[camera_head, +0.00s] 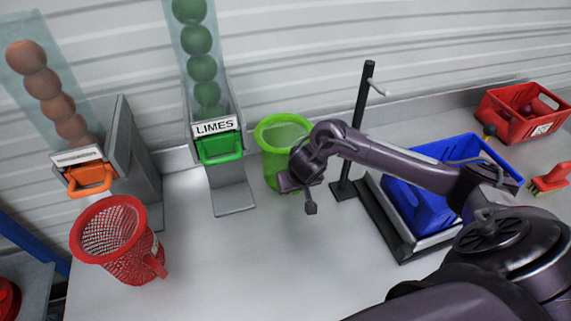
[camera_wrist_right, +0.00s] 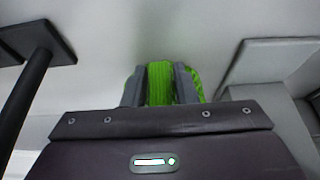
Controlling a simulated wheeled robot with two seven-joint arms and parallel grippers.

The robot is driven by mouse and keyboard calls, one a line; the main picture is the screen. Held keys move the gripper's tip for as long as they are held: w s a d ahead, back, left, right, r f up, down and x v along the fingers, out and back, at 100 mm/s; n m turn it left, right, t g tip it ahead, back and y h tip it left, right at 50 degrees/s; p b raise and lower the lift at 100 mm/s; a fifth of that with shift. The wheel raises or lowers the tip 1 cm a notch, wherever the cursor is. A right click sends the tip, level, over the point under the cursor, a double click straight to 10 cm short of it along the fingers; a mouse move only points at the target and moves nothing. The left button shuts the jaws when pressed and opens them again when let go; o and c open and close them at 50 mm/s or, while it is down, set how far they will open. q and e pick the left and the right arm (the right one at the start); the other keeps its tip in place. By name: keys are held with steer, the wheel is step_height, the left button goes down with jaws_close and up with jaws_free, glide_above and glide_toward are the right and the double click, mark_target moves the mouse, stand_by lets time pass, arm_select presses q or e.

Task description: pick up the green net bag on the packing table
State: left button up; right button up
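The green net bag (camera_head: 271,165) stands upright and open-topped on the packing table (camera_head: 205,262), right of the lime chute. My right gripper (camera_head: 300,186) is low at the bag's right front side and hides part of it. In the right wrist view, the two grey fingers (camera_wrist_right: 160,88) stand close together on either side of a ribbed green strip of the bag (camera_wrist_right: 159,80). The strip fills the gap, so the gripper looks shut on it. More green shows beside the fingers. The bag's base appears to be on the table. My left gripper is out of view.
A lime chute (camera_head: 233,190) stands left of the bag. A black post (camera_head: 362,115) and a blue crate (camera_head: 420,205) on a dark stand are to its right. A red net bag (camera_head: 122,245) is at the left. The front middle of the table is clear.

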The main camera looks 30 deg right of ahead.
jaws_close()
steer(key=shift+r, duration=0.1)
